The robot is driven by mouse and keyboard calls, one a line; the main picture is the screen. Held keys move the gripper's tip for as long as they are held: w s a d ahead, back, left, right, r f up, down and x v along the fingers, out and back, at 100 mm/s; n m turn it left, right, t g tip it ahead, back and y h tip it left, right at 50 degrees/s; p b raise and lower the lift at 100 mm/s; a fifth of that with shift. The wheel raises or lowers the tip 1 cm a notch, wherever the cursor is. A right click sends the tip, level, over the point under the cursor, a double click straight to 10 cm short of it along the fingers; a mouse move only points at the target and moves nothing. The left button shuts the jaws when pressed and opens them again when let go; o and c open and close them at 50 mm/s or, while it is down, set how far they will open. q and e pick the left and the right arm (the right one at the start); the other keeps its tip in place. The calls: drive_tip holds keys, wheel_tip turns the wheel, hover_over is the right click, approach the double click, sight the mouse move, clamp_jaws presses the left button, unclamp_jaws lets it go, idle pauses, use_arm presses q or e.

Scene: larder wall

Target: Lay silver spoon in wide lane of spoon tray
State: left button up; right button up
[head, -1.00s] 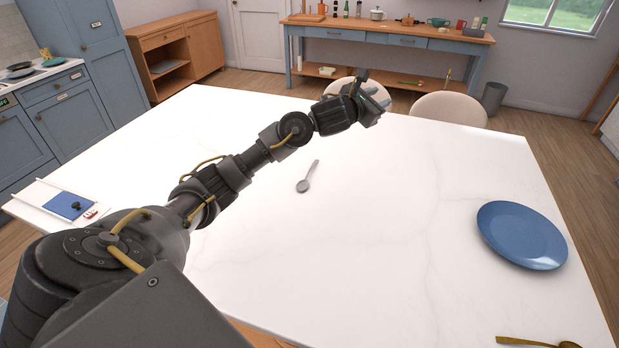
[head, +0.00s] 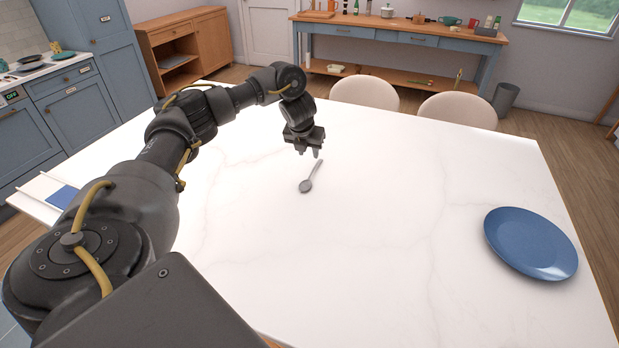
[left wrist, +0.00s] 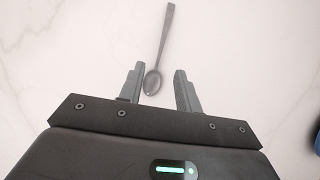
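The silver spoon (head: 312,177) lies on the white table, its bowl toward me and its handle pointing away. My left gripper (head: 309,153) points down above the table, just behind and over the spoon's handle end in the head view. In the left wrist view the gripper (left wrist: 160,88) is open, and the spoon (left wrist: 160,55) shows between and beyond its fingers, with the bowl between the fingertips. The fingers hold nothing. My right gripper is not in view.
A blue plate (head: 530,243) lies at the right of the white table (head: 400,220). A blue item (head: 62,197) lies at the left edge, partly hidden by my arm. Two chairs (head: 364,93) stand at the far edge. The table around the spoon is clear.

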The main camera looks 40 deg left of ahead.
use_arm(q)
hover_over(313, 170)
drive_tip(key=s, duration=0.2)
drive_tip(key=f, duration=0.2)
drive_tip(key=f+p, duration=0.1)
drive_tip(key=f, duration=0.2)
drive_tip(key=shift+s+d, duration=0.1)
drive_tip(key=shift+d, duration=0.1)
drive_tip(key=shift+f+p, duration=0.35)
drive_tip(key=x, duration=0.2)
drive_tip(key=p+x, duration=0.1)
drive_tip(key=x, duration=0.1)
drive_tip(key=shift+w+d+f, duration=0.1)
drive_tip(key=shift+w+f, duration=0.1)
drive_tip(key=shift+w, duration=0.15)
clamp_jaws()
